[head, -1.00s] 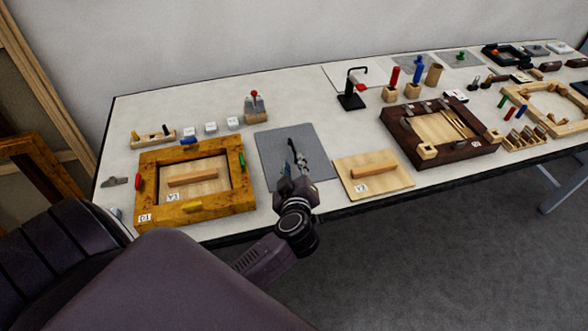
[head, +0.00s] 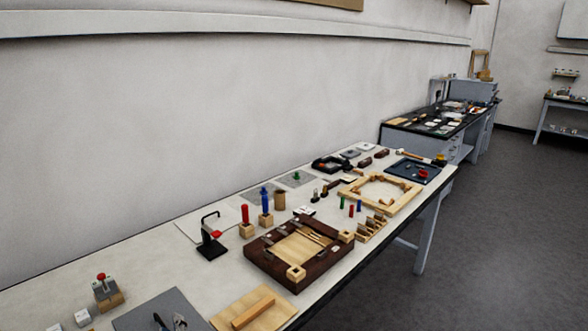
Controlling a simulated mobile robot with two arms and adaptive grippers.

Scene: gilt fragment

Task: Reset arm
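Two dark fingertips of my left gripper (head: 170,321) show at the bottom edge, over the grey mat (head: 150,305). They appear apart, with nothing seen between them. The rest of that gripper and its arm is cut off below the picture. My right gripper is not in view.
A board with a wooden bar (head: 253,313) lies right of the mat. A dark wooden frame (head: 270,268), black stand (head: 211,240), red-topped block (head: 107,291) and pale wooden frame (head: 380,195) stand along the white table (head: 60,290). Open floor (head: 480,260) lies to the right.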

